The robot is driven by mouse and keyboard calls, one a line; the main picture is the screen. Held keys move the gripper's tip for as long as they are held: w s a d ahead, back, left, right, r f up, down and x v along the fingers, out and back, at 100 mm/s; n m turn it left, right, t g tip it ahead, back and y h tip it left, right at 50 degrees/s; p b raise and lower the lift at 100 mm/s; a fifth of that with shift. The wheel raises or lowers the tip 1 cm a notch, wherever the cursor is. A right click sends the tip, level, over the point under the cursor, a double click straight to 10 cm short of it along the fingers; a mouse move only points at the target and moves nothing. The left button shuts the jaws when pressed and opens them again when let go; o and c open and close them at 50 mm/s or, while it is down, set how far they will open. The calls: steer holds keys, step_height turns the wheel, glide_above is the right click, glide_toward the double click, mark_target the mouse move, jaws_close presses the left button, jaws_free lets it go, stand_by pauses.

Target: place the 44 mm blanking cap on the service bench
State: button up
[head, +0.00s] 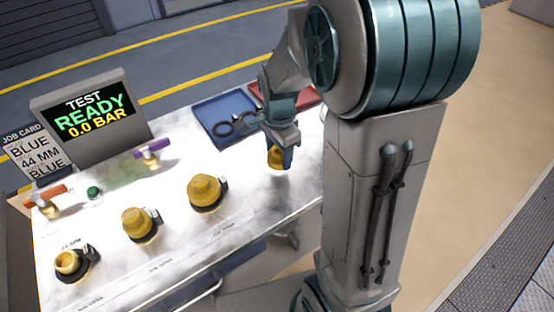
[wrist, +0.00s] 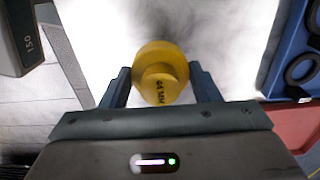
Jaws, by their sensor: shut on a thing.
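The yellow blanking cap (wrist: 161,72) is between my gripper's two fingers in the wrist view; dark lettering on its knob appears to read 44 MM. It also shows in the head view (head: 274,157), partly hidden by a finger. My gripper (wrist: 161,88) is shut on it and points down over the right part of the pale service bench (head: 180,262). In the head view my gripper (head: 280,158) is right of the fittings. The cap is at or just above the bench top; I cannot tell whether it touches.
Two fittings with yellow tops (head: 204,192) (head: 140,224) and an open-necked one (head: 73,263) stand along the bench. A blue tray (head: 212,106) with black rings and a red tray (head: 304,97) lie behind my gripper. A display (head: 92,115) reads READY, 0.0 BAR.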

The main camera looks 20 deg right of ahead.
mark_target(278, 171)
steer(key=shift+w+f, duration=0.1)
steer(key=shift+f, duration=2)
steer(key=shift+f, duration=0.2)
steer(key=o, duration=1)
steer(key=shift+r, duration=0.1)
